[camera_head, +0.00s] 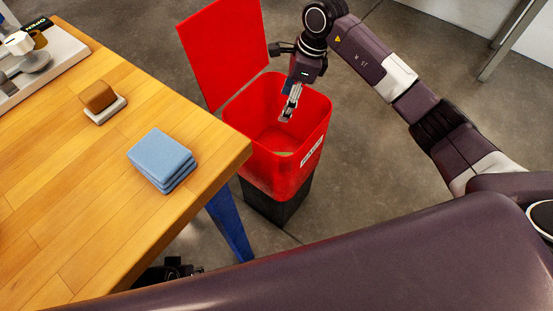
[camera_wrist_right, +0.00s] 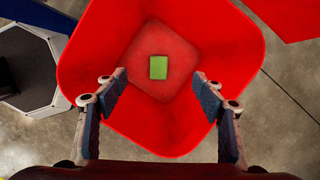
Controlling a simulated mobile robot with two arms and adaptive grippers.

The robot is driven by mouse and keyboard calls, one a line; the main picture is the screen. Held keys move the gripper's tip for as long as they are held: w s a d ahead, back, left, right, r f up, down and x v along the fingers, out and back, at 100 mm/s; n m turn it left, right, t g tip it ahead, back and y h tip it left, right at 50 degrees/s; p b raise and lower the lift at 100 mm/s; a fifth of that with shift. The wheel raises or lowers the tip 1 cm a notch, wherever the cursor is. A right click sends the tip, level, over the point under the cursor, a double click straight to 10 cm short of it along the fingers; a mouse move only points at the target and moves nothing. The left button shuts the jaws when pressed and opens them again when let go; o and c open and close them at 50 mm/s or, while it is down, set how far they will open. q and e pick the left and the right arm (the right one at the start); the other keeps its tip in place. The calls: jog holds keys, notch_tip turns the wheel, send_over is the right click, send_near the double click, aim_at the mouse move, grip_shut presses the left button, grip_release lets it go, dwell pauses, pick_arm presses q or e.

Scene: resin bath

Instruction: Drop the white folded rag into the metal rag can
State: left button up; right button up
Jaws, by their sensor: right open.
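The metal rag can (camera_head: 290,165) is red, with its lid (camera_head: 222,50) raised, and stands beyond the table corner. My right gripper (camera_head: 288,115) points down over its opening, open and empty. In the right wrist view, the can (camera_wrist_right: 95,80) lies below my right gripper's parted fingers (camera_wrist_right: 160,85). A small green rectangular piece (camera_wrist_right: 158,68) lies flat on the can's floor; it looks pale in the head view (camera_head: 285,153). I see no plainly white folded rag. Dark parts below the table edge may belong to my left gripper (camera_head: 172,270); its fingers are hidden.
On the wooden table (camera_head: 80,220) lie a folded blue cloth stack (camera_head: 160,160) and a brown block on a whitish base (camera_head: 105,108). A pale tray with tools (camera_head: 50,65) sits at the far left. The concrete floor right of the can is clear.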

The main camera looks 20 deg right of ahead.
jog(key=v, duration=1.1)
jog(key=shift+r, duration=0.3)
jog(key=shift+s+d, duration=0.1)
